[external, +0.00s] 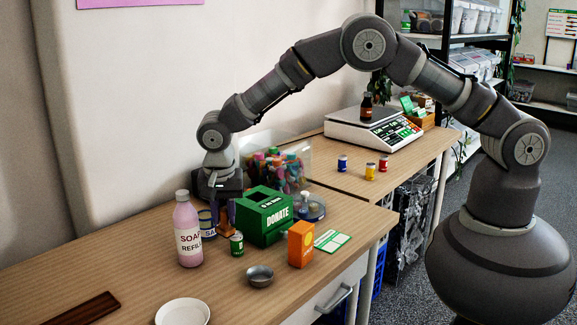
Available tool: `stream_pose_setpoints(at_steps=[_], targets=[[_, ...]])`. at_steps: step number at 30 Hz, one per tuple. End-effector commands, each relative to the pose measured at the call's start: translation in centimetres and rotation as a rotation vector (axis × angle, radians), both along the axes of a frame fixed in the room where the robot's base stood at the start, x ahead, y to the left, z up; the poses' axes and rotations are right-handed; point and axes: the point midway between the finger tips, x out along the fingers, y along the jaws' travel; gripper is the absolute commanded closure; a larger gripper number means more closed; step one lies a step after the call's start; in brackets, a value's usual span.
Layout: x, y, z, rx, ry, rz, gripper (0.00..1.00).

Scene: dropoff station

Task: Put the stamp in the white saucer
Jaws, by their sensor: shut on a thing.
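The white saucer (183,313) lies at the front edge of the picture, on the wooden table, and looks empty. My gripper (224,207) points down behind the soap bottle, just left of the green donation box. It is shut on a small brown upright thing (225,229), which seems to be the stamp; the fingers and nearby items hide part of it. I cannot tell whether its base touches the table. The saucer is well in front of my gripper, toward the lower left.
A metal bowl (260,277) and orange box (301,244) stand in front. A dark wooden strip (83,309) lies left of the saucer.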

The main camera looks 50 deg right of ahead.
Motion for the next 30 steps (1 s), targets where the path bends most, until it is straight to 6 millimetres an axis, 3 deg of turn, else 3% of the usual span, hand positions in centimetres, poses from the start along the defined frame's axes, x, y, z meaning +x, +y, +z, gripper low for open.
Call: stream_pose_setpoints(at_steps=[3,8,14,21,25,30], targets=[[0.0,0.0,1.6,0.000,0.002,0.002,1.00],[-1.5,0.9,1.8,-0.001,0.008,0.109,1.00],[-7.5,3.9,0.9,0.000,0.026,0.573,1.00],[-17.5,6.8,0.2,0.002,0.020,1.263,1.00],[-20.8,7.3,0.0,0.003,0.008,1.486,1.00],[-22.0,7.4,-0.1,0.003,0.000,1.575,1.00]])
